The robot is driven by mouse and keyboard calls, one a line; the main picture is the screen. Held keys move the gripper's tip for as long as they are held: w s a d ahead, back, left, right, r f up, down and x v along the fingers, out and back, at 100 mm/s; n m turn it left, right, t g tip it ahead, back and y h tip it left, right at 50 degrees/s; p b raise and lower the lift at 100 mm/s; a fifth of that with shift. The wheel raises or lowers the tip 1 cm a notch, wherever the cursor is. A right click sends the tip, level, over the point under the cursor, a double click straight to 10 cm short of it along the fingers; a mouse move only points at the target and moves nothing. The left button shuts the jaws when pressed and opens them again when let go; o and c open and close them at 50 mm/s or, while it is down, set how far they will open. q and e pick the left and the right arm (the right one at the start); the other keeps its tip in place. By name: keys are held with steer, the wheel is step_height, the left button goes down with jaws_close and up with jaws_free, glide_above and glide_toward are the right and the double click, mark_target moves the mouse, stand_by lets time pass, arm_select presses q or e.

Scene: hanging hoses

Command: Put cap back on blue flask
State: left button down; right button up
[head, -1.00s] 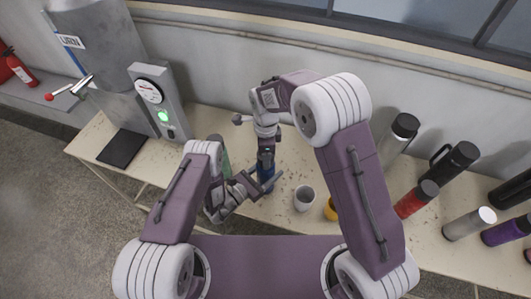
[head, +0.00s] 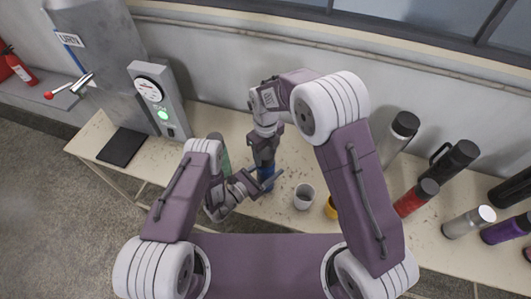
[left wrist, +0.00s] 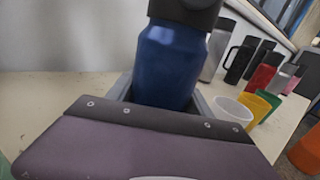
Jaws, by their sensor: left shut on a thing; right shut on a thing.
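The blue flask (head: 266,172) stands upright over the bench, with its blue body large in the left wrist view (left wrist: 165,65). My left gripper (head: 262,182) is shut on the flask's body from the side. My right gripper (head: 263,153) points down directly above the flask and is shut on the cap. In the left wrist view a dark cap (left wrist: 185,12) sits at the flask's top, cut off by the picture edge. I cannot tell whether it is fully seated.
A white cup (head: 303,197) and a yellow cup (head: 331,208) stand right of the flask. Several other flasks, including a red one (head: 416,198), stand farther right. The urn (head: 95,55) and a dark pad (head: 121,148) are at the left.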

steer(key=o, duration=1.3)
steer(key=shift+o, duration=0.2)
steer(key=shift+r, duration=2.3)
